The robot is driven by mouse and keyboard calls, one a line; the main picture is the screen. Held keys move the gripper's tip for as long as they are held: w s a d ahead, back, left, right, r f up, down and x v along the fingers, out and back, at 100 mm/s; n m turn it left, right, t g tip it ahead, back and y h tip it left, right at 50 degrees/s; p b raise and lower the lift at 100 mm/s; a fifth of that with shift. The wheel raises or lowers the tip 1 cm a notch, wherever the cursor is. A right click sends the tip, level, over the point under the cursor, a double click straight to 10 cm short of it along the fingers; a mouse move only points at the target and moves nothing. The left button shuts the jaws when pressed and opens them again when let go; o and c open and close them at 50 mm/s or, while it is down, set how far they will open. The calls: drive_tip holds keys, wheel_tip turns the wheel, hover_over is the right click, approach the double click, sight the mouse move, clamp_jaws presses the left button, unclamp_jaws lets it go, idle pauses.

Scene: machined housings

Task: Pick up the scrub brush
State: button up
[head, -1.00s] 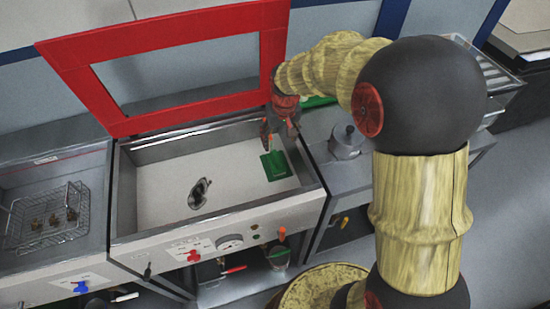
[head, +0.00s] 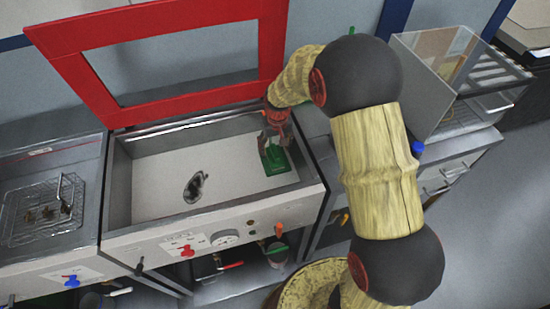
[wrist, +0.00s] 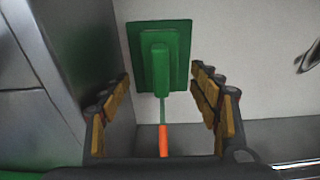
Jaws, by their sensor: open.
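The scrub brush (head: 277,165) is green, with a flat rectangular head lying in the right end of the white-floored basin. In the wrist view the brush (wrist: 158,58) shows a raised block on its head and a thin green stem ending in an orange grip. My gripper (head: 273,148) is open, pointing down into the basin just over the brush. In the wrist view my gripper's fingers (wrist: 162,85) stand apart on either side of the orange grip. Neither finger visibly touches it. The contact of the brush with the floor is partly hidden.
The basin (head: 119,190) has metal walls, close to the brush on the right side. A dark drain fitting (head: 195,187) lies mid-basin. A raised red-framed lid (head: 270,55) stands behind. A wire basket (head: 40,215) sits in the left basin. A clear-sided bin (head: 430,75) stands right.

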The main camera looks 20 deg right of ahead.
sight(275, 151)
wheel_tip(275, 151, down, 5)
drive_tip(key=shift+r+b, duration=0.2)
drive_tip(key=shift+b, duration=0.6)
drive_tip(key=shift+c, duration=0.9)
drive_tip(key=c, duration=1.1)
